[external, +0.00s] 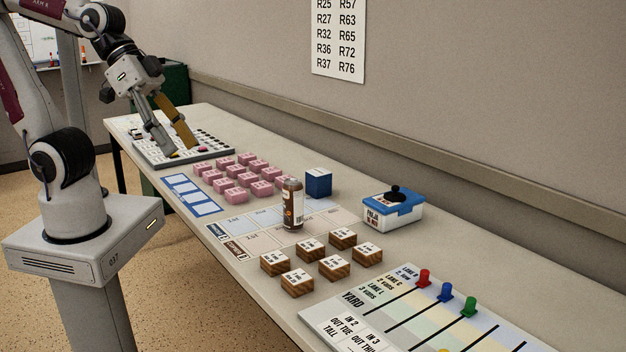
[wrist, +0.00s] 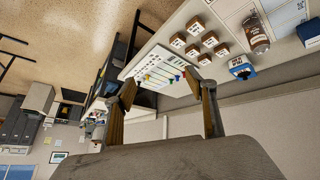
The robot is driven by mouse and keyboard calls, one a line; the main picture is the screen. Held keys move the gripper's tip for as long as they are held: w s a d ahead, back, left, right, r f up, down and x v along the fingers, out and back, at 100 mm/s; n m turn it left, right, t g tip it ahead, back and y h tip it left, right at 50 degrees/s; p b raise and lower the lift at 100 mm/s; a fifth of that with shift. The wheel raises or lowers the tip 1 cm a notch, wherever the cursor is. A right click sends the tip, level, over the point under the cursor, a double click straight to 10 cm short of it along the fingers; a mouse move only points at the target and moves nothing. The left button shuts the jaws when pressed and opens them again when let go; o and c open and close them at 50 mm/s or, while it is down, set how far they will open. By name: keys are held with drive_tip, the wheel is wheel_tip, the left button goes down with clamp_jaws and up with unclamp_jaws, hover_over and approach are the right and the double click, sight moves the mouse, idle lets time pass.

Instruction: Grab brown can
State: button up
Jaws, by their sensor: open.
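The brown can (external: 292,204) stands upright on the printed grid on the table, between the pink blocks and the wooden blocks. In the wrist view the brown can (wrist: 256,38) shows at the upper right, well beyond the fingers. My gripper (external: 176,150) is at the far left end of the table, above the white keyed board, well apart from the can. Its two fingers are spread with nothing between them. In the wrist view my gripper (wrist: 164,92) shows both fingers apart.
Pink blocks (external: 241,175) and a blue cube (external: 318,182) stand near the can. Wooden blocks (external: 318,262) sit in front of it. A blue-lidded box (external: 392,210) is to its right. A yard board with coloured pegs (external: 425,310) lies at the near end. The wall runs along the back.

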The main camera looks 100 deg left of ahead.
sight(287, 194)
drive_tip(key=w+a+f+n+t+y, duration=0.1)
drive_tip(key=w+a+f+n+y, duration=0.15)
drive_tip(key=w, duration=0.55)
drive_tip(key=w+a+f+n+t+y, duration=0.1)
drive_tip(key=w+f+n+t, duration=0.15)
drive_tip(key=w, duration=0.55)
drive_tip(key=w+a+f+n+y, duration=0.1)
drive_tip(key=w+a+f+n, duration=0.2)
drive_tip(key=w, duration=0.6)
drive_tip(key=s+a+f+n+g+y, duration=0.2)
drive_tip(key=s+a+f+y, duration=0.1)
drive_tip(key=a+f+y, duration=0.1)
drive_tip(key=s+a+f+n+g+y, duration=0.2)
drive_tip(key=s+a+f+y, duration=0.1)
drive_tip(key=a+f+y, duration=0.2)
drive_tip(key=s+a+f+n+g+y, duration=0.2)
drive_tip(key=s+a+f+y, duration=0.2)
drive_tip(key=a, duration=0.1)
drive_tip(key=shift+f+y, duration=0.25)
drive_tip(key=shift+y, duration=0.1)
drive_tip(key=shift+s+n+g+y, duration=0.3)
drive_tip(key=shift+s+g+y, duration=0.2)
drive_tip(key=shift+s, duration=0.3)
drive_tip(key=shift+a, duration=0.1)
drive_tip(key=shift+x, duration=1.3)
